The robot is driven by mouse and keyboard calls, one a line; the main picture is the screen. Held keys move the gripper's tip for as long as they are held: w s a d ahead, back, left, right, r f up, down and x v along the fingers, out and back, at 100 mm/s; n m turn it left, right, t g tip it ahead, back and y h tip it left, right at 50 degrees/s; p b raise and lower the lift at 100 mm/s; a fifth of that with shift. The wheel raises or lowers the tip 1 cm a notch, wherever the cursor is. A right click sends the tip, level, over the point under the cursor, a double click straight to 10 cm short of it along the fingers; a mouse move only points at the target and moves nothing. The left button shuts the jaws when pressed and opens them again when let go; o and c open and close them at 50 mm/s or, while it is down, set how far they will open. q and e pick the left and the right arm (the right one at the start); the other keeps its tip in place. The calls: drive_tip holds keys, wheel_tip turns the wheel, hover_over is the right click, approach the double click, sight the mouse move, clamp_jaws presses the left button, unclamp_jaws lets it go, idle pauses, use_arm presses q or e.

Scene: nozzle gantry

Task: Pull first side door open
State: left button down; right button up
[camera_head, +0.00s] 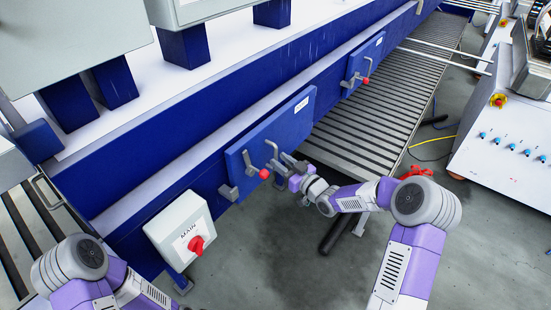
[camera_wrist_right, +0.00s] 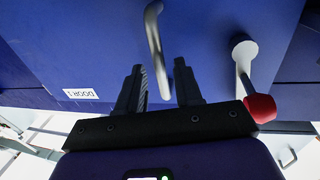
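The first side door (camera_head: 288,122) is a blue panel on the side of the blue gantry and looks closed. Its label reads DOOR1 in the right wrist view (camera_wrist_right: 82,94). A bent grey metal handle (camera_wrist_right: 154,40) stands out from the door. A latch lever with a red knob (camera_wrist_right: 260,108) sits beside it; the knob also shows in the head view (camera_head: 264,173). My right gripper (camera_wrist_right: 159,82) is open at the door, with the handle's near end between its fingers. Contact cannot be told. My left gripper is outside the view; only its arm shows.
A white MAIN switch box (camera_head: 182,232) with a red rotary knob stands left of the door. A second blue door (camera_head: 364,62) is farther along the gantry. A roller conveyor (camera_head: 375,105) lies to the right. Grey floor (camera_head: 262,260) is open in front of the door.

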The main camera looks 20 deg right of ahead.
sight(276, 158)
drive_tip(key=shift+x, duration=1.6)
drive_tip(key=shift+c, duration=0.5)
clamp_jaws()
